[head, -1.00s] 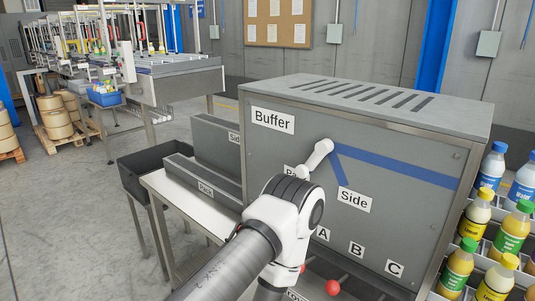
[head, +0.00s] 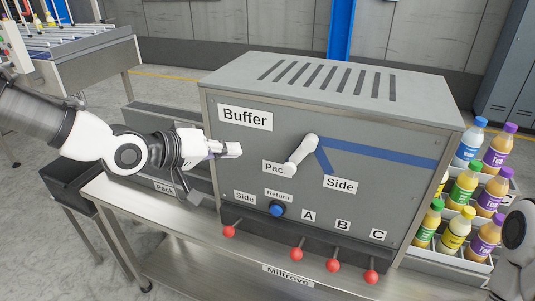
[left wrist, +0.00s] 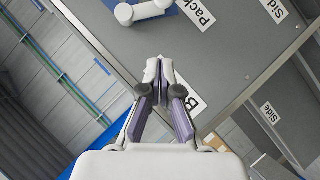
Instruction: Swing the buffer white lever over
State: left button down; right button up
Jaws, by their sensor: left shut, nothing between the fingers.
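The buffer is a grey box with a front panel (head: 375,195) and a "Buffer" label. Its white lever (head: 302,152) sits on the panel, slanting down-left from its pivot to the "Pack" label (head: 272,168). The "Side" label (head: 341,184) is to the lower right of the pivot. My left gripper (head: 237,149) is shut and empty, in front of the panel's left part, left of the lever and apart from it. In the left wrist view the shut fingertips (left wrist: 158,66) point toward the panel, and the lever (left wrist: 143,11) shows at the top edge. My right gripper is out of view.
Below the lever are a blue "Return" button (head: 278,210) and several red-knobbed levers, one red knob (head: 333,265) among them. A steel table (head: 180,232) extends under the box. Bottles in crates (head: 470,205) stand to the right. Part of my right arm shows at the right edge.

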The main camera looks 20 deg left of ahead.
pick_arm(q)
jog(key=p, duration=0.2)
send_near(290, 162)
jog(key=w+a+r, duration=0.1)
jog(key=w, duration=0.2)
jog(key=d+f, duration=0.1)
jog(key=w+d+f, duration=0.1)
jog(key=d+f, duration=0.1)
